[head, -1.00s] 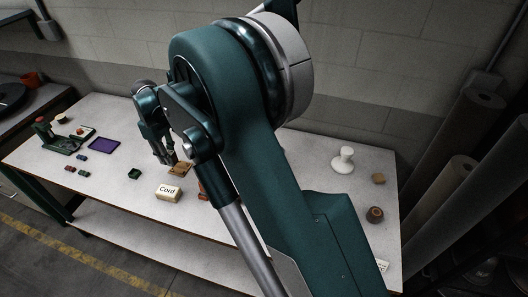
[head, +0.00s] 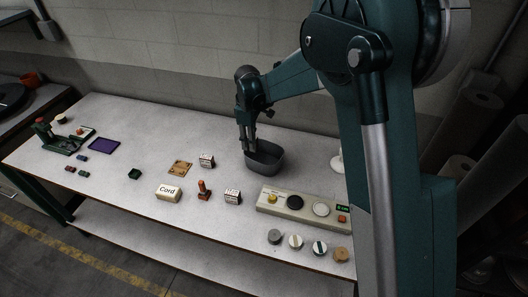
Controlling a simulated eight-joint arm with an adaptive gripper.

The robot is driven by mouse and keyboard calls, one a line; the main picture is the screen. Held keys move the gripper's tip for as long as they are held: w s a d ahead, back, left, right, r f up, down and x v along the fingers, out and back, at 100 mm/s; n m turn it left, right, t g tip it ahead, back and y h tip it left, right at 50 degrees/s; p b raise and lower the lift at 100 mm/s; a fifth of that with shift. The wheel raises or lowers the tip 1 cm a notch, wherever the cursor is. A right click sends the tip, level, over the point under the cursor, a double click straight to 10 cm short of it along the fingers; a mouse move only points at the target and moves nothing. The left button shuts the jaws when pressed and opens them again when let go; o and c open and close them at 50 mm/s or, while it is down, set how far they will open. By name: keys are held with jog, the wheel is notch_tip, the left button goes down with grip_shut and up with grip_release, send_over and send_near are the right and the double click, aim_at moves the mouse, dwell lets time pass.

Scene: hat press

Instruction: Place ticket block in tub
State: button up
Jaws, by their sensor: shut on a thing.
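The tub (head: 268,170) is a dark grey open container standing on the table near the middle of the head view. My gripper (head: 250,149) points down over the tub's left side, its fingertips at or just above the rim. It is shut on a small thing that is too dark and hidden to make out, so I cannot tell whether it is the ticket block. Two small white blocks with dark print stand left of the tub, one farther back (head: 206,160) and one nearer the front (head: 232,197). I cannot read their print.
A control panel (head: 268,209) with knobs lies right of the tub, with several round pieces in front. A tan plate (head: 180,167), a Cord box (head: 168,192) and a red-brown stamp (head: 204,188) lie to the left. My arm hides the table's right end.

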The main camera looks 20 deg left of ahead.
send_over(264, 159)
jog(key=s, duration=0.3)
jog(key=shift+d, duration=0.45)
jog(key=shift+f, duration=3.15)
jog(key=shift+f, duration=1.85)
jog(key=shift+f+b, duration=0.15)
jog(key=shift+b, duration=0.15)
jog(key=o, duration=0.9)
